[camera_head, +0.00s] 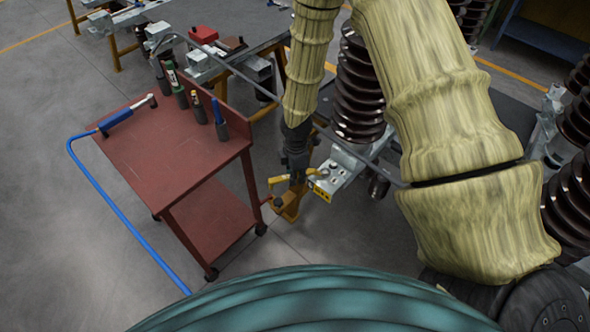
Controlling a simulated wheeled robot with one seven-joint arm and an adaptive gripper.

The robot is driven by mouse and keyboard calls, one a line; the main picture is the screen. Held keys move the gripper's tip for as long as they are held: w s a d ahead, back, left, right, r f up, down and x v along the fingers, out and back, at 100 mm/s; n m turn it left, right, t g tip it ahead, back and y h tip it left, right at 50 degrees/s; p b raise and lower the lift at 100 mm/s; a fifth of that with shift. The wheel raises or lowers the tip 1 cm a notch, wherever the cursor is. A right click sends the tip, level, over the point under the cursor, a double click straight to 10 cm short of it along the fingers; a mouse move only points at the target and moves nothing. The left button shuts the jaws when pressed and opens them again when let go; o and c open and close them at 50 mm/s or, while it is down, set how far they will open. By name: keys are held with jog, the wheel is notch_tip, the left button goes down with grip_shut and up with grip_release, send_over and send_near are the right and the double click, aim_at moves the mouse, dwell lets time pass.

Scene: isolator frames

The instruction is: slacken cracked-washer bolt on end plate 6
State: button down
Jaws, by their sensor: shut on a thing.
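My gripper (297,180) points down at the end of my yellow-sleeved arm, just right of the red cart. It is shut on a yellow tool (279,180), of which only a short bar shows to the left of the fingers. A grey end plate (343,172) with dark holes lies just right of the gripper, below a brown ribbed insulator (358,90). A yellow tag (320,191) with unreadable dark marks is at its near left edge. The cracked-washer bolt cannot be made out. The gripper and tool cover part of that area.
An orange-brown bracket (287,206) stands under the gripper. The red cart (175,150) carries a blue-handled tool (116,121) with a blue hose (110,205), and several upright tools in holders. More insulators stand at right. Grey floor is open at left.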

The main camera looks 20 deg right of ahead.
jog(key=shift+r, duration=0.1)
jog(key=shift+r+p, duration=0.9)
jog(key=shift+r, duration=0.15)
jog(key=w+d+m, duration=0.6)
jog(key=w+m, duration=0.2)
jog(key=m, duration=0.4)
jog(key=shift+w+p, duration=0.15)
jog(key=shift+p, duration=0.2)
